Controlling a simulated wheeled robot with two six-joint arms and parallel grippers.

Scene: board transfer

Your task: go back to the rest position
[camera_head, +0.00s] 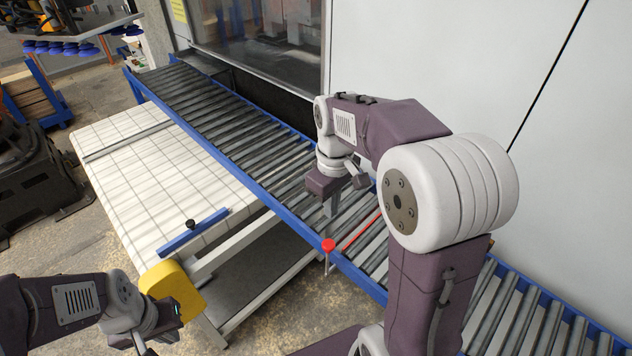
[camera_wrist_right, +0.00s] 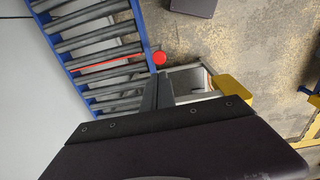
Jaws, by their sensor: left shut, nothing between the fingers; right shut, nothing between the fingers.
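My right gripper (camera_head: 331,208) hangs above the roller conveyor (camera_head: 283,211) with its fingers pointing down. Its fingers are shut and empty; they show closed together in the right wrist view (camera_wrist_right: 158,92). My left gripper (camera_head: 142,347) is low at the bottom left, near the yellow block on the table's near corner. It is shut with nothing in it, and its tips are partly cut off by the picture's lower edge. No board shows in either gripper.
A white gridded table (camera_head: 160,190) with a blue bar (camera_head: 193,232) stands beside the conveyor. A yellow block (camera_head: 172,290) sits at its near corner. A red button (camera_head: 328,245) stands at the conveyor's edge, near my right gripper. A white wall (camera_head: 450,60) rises behind.

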